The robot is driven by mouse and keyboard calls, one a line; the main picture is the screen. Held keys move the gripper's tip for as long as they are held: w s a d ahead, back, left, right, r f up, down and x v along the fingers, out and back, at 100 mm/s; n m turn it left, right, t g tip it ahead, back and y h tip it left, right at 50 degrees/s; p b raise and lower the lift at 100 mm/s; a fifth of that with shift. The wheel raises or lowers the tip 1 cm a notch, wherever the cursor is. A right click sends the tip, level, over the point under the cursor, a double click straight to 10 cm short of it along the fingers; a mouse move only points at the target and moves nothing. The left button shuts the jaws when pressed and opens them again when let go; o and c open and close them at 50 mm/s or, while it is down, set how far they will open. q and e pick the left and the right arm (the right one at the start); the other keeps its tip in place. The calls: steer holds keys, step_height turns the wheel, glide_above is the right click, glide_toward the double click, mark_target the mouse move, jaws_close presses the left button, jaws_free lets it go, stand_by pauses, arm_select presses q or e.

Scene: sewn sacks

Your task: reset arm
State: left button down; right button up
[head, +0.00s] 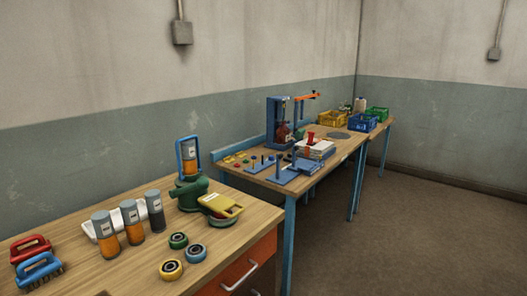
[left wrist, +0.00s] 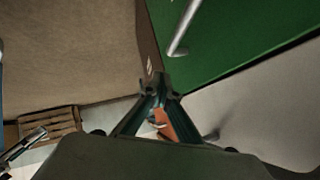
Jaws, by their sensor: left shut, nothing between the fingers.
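My left gripper (left wrist: 160,84) shows in the left wrist view, with its two dark fingers meeting at the tips. It is shut and holds nothing. An orange piece shows in the gap between the finger links, behind them. Neither gripper shows in the head view, and I do not see my right gripper.
A green panel with a metal handle (left wrist: 184,28) is close beyond the left fingertips. The head view shows a workbench (head: 60,258) with orange drawers, carrying brushes, cylinders and rings. A second bench (head: 345,150) holds a blue press (head: 272,110) and crates. Floor at right is clear.

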arm_select(q)
steer(key=w+d+r+n+t, duration=0.1)
steer(key=d+n, duration=0.3)
steer(key=d, duration=0.7)
steer(key=shift+d+n, duration=0.25)
steer(key=shift+n, duration=0.05)
steer(key=shift+r, duration=0.1)
steer(key=c, duration=2.8)
jaws_free()
